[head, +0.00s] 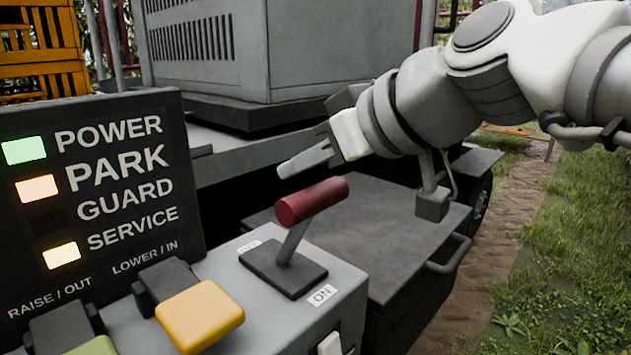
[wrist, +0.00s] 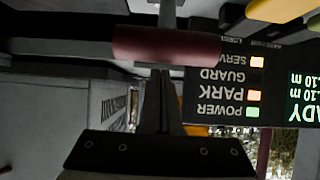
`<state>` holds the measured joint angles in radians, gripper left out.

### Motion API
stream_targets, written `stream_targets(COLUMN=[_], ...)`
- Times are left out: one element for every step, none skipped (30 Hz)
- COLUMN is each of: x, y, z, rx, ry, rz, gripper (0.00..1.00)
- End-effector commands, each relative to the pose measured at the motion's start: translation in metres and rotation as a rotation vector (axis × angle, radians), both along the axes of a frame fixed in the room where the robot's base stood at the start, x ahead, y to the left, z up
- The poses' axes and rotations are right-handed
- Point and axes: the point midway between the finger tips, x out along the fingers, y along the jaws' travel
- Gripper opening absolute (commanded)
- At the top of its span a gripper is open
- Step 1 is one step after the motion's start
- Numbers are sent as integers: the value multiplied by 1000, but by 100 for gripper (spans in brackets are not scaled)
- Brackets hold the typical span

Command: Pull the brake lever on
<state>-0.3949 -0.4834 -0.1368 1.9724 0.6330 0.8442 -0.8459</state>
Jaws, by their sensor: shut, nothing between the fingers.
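The brake lever (head: 312,200) has a dark red crossbar grip on a grey stem, set in a dark base plate (head: 283,267) on the grey console. An ON label (head: 322,294) lies at the plate's near right end; a partly hidden label (head: 249,246) is at its far left end. The stem leans right in the head view. My gripper (head: 284,171) is shut and empty, its tips just above and behind the red grip. In the wrist view the red grip (wrist: 165,47) spans the picture beyond my gripper's fingertips (wrist: 161,76). I cannot tell whether they touch.
The indicator panel (head: 95,190) stands left of the lever, with POWER, PARK and SERVICE lit and GUARD dark. A yellow-capped lever (head: 200,315) and a green-capped one (head: 92,346) sit in front. A grey box (head: 395,255) lies right of the console.

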Motion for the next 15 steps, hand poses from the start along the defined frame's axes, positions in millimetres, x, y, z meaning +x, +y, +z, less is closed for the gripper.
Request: stream_targets(x=[-3,-5,-6,-8,-10,-12,-13,-14,-16,-17,-18,-19,-20,-21,-22], y=[-4,-6,-8,-10,-11,-14,-15,-17,-19,-20,-21,-23,-24,-25,-26], z=[-4,-5,-6,-6,-7,-8,-8,-9,-10,-10,-11,-12,-12,-13,-14], rx=[1,1,1,2,1,1,1,1,0,1,0,0,0,-1,-2], ry=[-2,-2,-2,-2,-3,-2,-2,-2,-3,-2,-1,0,0,2,3], rz=[-1,-1,-1,-1,0,0,0,0,-1,-2,-1,-1,-1,-1,-1], gripper=[0,0,0,0,0,0,0,0,0,0,0,0,0,0,0])
